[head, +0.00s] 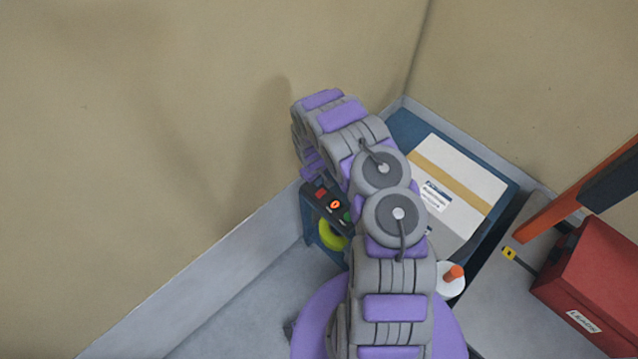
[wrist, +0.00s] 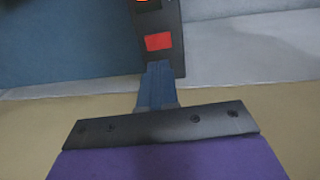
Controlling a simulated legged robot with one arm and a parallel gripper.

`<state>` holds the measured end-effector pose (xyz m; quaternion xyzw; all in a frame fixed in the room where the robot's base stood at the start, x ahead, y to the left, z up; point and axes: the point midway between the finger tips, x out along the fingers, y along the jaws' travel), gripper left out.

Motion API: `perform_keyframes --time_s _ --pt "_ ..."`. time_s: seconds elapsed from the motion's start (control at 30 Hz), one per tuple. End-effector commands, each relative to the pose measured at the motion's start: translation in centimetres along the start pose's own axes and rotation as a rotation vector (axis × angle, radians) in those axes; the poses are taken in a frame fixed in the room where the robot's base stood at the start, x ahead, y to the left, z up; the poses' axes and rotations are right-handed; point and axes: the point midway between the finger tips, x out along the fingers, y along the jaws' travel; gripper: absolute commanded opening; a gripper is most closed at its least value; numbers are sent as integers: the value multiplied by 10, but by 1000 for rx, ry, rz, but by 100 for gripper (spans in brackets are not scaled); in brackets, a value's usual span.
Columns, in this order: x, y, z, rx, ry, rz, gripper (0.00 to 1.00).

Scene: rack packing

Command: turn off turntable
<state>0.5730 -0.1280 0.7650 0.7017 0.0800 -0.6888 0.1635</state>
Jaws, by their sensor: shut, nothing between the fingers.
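A black control panel (head: 328,206) stands on a blue unit (head: 312,222), which I take to be the turntable's housing. It carries a red button (head: 321,194), a lit orange 0 and a green button (head: 347,216). In the wrist view the panel (wrist: 170,62) is at top centre with its red button (wrist: 158,42). My gripper (wrist: 158,68) is shut and empty. Its blue-grey fingertips overlap the panel's near end in the picture, just below the red button. I cannot tell whether they touch. In the head view my arm hides part of the blue unit.
A white box with a tan stripe (head: 465,178) lies on a blue surface (head: 405,125) to the right. A white cylinder with an orange top (head: 453,278) and a red case (head: 598,275) are at lower right. Tan walls (head: 150,120) close in behind.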

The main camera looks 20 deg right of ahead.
Motion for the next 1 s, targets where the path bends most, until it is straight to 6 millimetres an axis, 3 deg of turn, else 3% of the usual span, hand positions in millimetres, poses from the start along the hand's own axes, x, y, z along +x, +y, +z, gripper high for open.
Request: perform_keyframes --time_s 0.2,0.4,1.0 --pt "-41 -1 -1 -1 2 2 0" --pt "-58 -1 1 -1 -1 -1 0" --pt "-61 2 1 0 0 2 0"
